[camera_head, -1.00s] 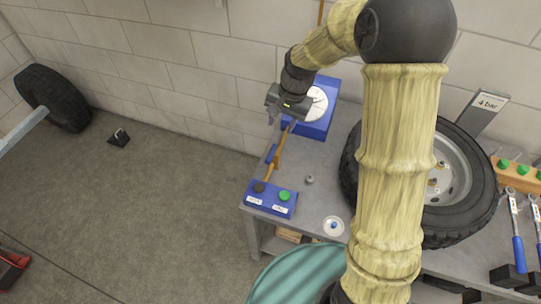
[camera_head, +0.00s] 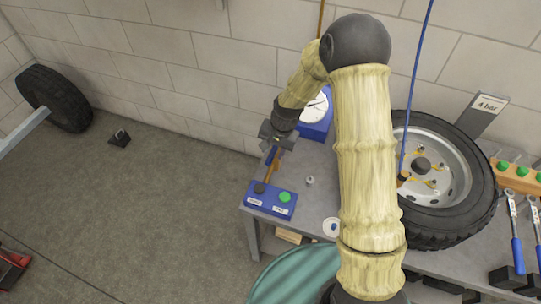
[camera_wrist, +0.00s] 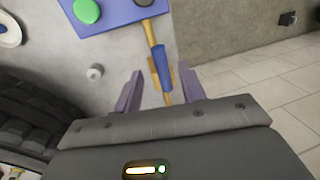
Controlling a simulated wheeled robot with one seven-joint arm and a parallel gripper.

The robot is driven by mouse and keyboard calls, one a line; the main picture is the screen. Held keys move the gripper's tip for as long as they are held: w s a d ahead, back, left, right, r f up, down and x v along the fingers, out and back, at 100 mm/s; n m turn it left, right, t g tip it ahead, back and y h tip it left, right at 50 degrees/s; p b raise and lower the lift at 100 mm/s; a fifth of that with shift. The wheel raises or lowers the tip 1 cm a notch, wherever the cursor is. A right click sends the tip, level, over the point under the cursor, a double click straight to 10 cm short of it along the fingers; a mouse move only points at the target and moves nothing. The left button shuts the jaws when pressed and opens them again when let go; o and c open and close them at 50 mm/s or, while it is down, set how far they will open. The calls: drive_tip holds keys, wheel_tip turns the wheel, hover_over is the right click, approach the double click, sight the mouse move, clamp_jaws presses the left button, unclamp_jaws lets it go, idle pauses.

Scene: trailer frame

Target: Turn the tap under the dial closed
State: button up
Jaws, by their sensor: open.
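The tap's blue lever (camera_wrist: 162,68) lies roughly along a brass-coloured pipe (camera_wrist: 152,33). In the head view the lever (camera_head: 272,154) is partly hidden by my gripper (camera_head: 274,148). In the wrist view my gripper (camera_wrist: 159,80) is open, one finger on each side of the lever; I cannot tell whether either touches it. The white dial (camera_head: 316,105), on a blue housing, stands behind my gripper at the back of the bench and is partly covered by my arm. The pipe runs from the dial side to a blue button box (camera_head: 270,200).
The box carries a dark knob (camera_head: 259,187) and a green one (camera_head: 285,197). A small silver knob (camera_head: 310,180) stands on the bench nearby. A large wheel (camera_head: 447,215) lies to the right with a blue hose (camera_head: 414,90) above it.

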sight(270, 159)
drive_tip(key=f, duration=0.4)
drive_tip(key=shift+w+a+f, duration=0.1)
drive_tip(key=shift+w+a, duration=0.05)
drive_tip(key=shift+a, duration=0.25)
clamp_jaws()
